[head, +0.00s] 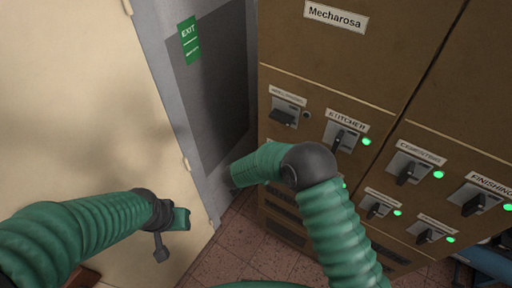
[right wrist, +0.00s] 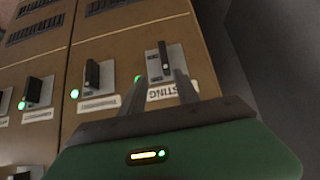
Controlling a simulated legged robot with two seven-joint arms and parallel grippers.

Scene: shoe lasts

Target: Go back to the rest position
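My right arm (head: 335,225) comes up from the bottom of the head view, bends at a dark elbow and points left in front of the cabinet. Its gripper is hidden in that view. In the right wrist view, the right gripper (right wrist: 158,98) has its two fingers apart with nothing between them. The fingers overlap a label ending in "STING", near a dark switch (right wrist: 164,56); I cannot tell whether they touch anything. My left arm (head: 90,228) reaches in from the left, in front of the cream panel.
A brown cabinet (head: 400,60) labelled "Mecharosa" fills the right, with several switches, mostly beside lit green lamps. The upper-left switch (head: 285,113) lies level beside a dark lamp. A grey door (head: 215,90) with a green EXIT sign (head: 189,41) stands behind. Tiled floor (head: 225,255) shows below.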

